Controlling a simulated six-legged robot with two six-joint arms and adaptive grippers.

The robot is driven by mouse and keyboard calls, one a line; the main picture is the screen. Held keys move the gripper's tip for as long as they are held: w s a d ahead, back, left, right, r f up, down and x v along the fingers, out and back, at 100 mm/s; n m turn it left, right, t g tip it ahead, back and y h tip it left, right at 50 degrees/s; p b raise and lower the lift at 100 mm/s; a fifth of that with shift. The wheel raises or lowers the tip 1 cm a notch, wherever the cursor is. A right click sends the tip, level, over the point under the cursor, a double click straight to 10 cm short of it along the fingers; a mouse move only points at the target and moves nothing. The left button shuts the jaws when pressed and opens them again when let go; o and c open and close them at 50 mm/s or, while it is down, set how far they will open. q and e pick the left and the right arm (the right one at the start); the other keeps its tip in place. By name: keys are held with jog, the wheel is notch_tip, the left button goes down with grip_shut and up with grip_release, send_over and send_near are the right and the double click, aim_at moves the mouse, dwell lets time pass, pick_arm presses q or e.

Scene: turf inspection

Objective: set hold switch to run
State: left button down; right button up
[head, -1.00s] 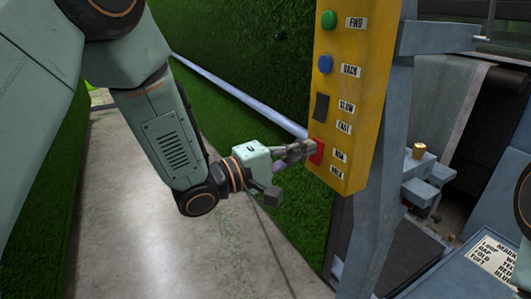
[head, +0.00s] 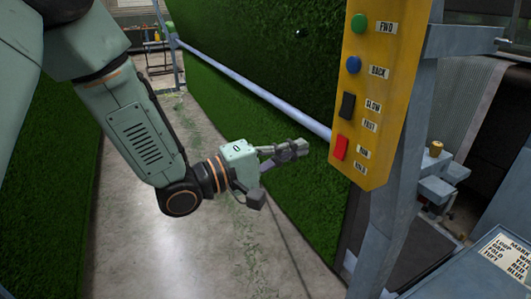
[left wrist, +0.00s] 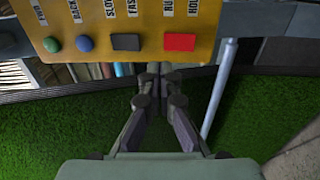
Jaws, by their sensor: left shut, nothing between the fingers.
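The hold switch is a red rocker (head: 340,148) low on the yellow control box, beside labels that read RUN and HOLD. It also shows in the left wrist view as a red rectangle (left wrist: 179,42). I cannot tell for sure which way it is tipped. My left gripper (head: 304,147) is shut and empty, to the left of the red rocker and apart from it. In the left wrist view its closed fingertips (left wrist: 153,70) point toward the box, below the gap between the black and red rockers. My right gripper is not in view.
The yellow box (head: 385,95) also carries a green button (head: 359,23), a blue button (head: 353,65) and a black SLOW/FAST rocker (head: 347,105). A pale rail (head: 250,87) runs along the turf wall behind. A grey post (head: 395,215) stands below the box.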

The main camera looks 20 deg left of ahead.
pick_arm(q)
jog(key=shift+r+p+v, duration=0.1)
jog(key=shift+r+v, duration=0.05)
jog(key=shift+v, duration=0.75)
jog(key=shift+r+p+v, duration=0.1)
jog(key=shift+r+v, duration=0.1)
jog(key=shift+v, duration=0.65)
jog(key=shift+r+p+v, duration=0.1)
jog(key=shift+r+v, duration=0.05)
jog(key=shift+v, duration=0.75)
jog(key=shift+a, duration=0.1)
jog(key=s+a+f+m+g+y+b, duration=0.25)
jog(key=f+y, duration=0.25)
jog(key=f, duration=0.7)
jog(key=s+a+f+m+g+y+b, duration=0.1)
jog(key=a+f+m+y, duration=0.2)
jog(key=f, duration=0.9)
jog(key=s+a+f+m+g+y+b, duration=0.2)
jog(key=s+f+g+y+b, duration=0.3)
jog(key=s+f, duration=2.1)
jog(key=s+m+g+b, duration=0.1)
jog(key=g+b, duration=0.2)
jog(key=g, duration=0.1)
jog(key=shift+s+f+g+b, duration=0.2)
jog(key=shift+s+g+b, duration=0.1)
jog(key=shift+g, duration=0.05)
